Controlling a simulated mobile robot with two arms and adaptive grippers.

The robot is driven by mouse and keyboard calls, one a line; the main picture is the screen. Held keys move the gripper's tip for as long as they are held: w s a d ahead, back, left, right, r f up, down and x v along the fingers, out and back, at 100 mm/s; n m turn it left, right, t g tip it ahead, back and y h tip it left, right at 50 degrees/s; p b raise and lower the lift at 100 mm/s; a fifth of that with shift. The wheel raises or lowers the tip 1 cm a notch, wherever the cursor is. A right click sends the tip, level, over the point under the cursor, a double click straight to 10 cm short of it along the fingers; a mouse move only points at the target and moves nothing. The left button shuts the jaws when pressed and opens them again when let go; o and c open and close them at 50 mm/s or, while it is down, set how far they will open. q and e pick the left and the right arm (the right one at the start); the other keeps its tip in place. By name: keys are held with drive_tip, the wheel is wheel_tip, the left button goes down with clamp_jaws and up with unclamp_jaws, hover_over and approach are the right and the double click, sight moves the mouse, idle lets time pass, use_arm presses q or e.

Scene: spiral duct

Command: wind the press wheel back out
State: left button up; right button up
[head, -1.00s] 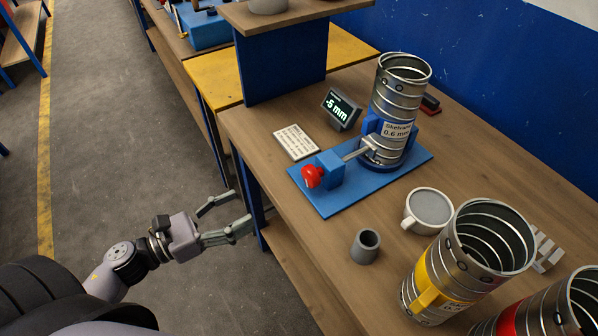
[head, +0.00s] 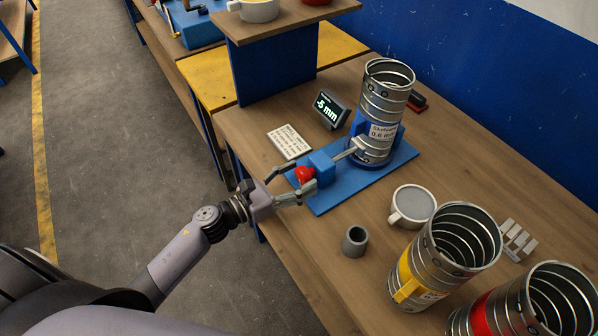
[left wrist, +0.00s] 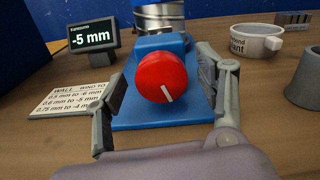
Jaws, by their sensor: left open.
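The red press wheel (head: 304,175) sits on the front of a blue block (head: 322,166) on a blue base plate (head: 335,192). In the left wrist view the red wheel (left wrist: 161,77) faces me, its white mark pointing down and slightly right. A rod runs from the block to a spiral duct (head: 383,105) labelled 0.6 mm. The display (head: 331,109) reads -5 mm. My left gripper (head: 298,180) is open, its fingers either side of the wheel; in the left wrist view (left wrist: 160,105) gaps show on both sides. My right gripper is not in view.
A card (head: 289,141) with wall and wind values lies left of the block. A white mug (head: 413,206), a grey cup (head: 355,241) and yellow-banded (head: 408,284) and red-banded (head: 480,318) ducts stand right of the plate. A raised shelf (head: 285,25) stands behind.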

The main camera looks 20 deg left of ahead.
use_arm(q)
drive_tip(key=shift+w+d, duration=0.25)
drive_tip(key=shift+c, duration=0.5)
drive_tip(key=c, duration=1.1)
